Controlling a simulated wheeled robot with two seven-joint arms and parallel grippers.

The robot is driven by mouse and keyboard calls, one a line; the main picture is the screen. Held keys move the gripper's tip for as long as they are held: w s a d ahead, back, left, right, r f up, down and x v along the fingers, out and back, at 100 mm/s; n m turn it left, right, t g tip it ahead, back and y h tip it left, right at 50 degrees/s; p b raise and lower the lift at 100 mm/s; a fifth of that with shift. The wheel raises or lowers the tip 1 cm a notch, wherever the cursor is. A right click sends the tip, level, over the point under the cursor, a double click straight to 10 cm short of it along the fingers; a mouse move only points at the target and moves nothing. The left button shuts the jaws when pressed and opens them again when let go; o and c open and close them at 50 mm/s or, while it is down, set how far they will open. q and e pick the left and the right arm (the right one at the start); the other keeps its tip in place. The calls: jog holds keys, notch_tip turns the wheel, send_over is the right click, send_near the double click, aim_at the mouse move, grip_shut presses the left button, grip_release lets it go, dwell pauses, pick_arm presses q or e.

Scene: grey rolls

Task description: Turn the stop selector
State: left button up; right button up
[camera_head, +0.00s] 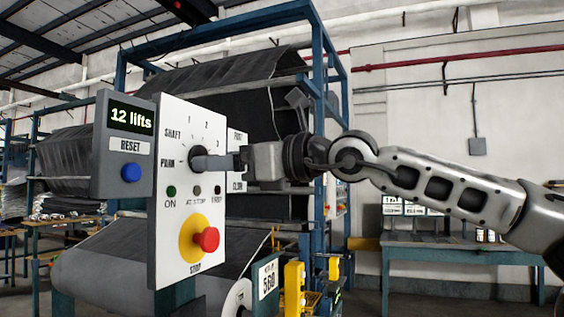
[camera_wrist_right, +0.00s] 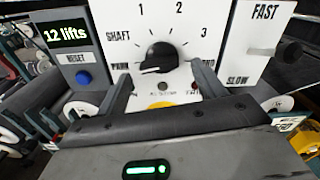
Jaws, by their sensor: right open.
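The stop selector is a black knob (camera_wrist_right: 160,56) on a white panel (camera_head: 166,235), with SHAFT, 1, 2, 3 and PARK labels around it. In the right wrist view its pointer is turned to the left, near the PARK label. My right gripper (camera_head: 210,162) is open in front of the panel. In the wrist view its fingers (camera_wrist_right: 163,74) stand on the left and right below the knob, with a gap to each side. In the head view the gripper hides part of the knob. My left gripper is not in view.
A grey box with a "12 lifts" display (camera_head: 131,116) and blue RESET button (camera_head: 131,173) adjoins the panel's left side. A red stop button (camera_head: 207,239) on yellow sits below the selector. A FAST/SLOW panel (camera_wrist_right: 262,35) stands to the right. Grey rolls are behind.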

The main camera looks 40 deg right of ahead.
pick_arm(q)
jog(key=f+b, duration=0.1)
jog(key=b, duration=0.2)
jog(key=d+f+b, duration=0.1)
jog(key=b, duration=0.1)
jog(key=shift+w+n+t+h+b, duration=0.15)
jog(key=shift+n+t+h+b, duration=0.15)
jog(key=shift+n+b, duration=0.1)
pick_arm(e)
jog(key=v, duration=1.4)
jog(key=shift+s+f, duration=0.1)
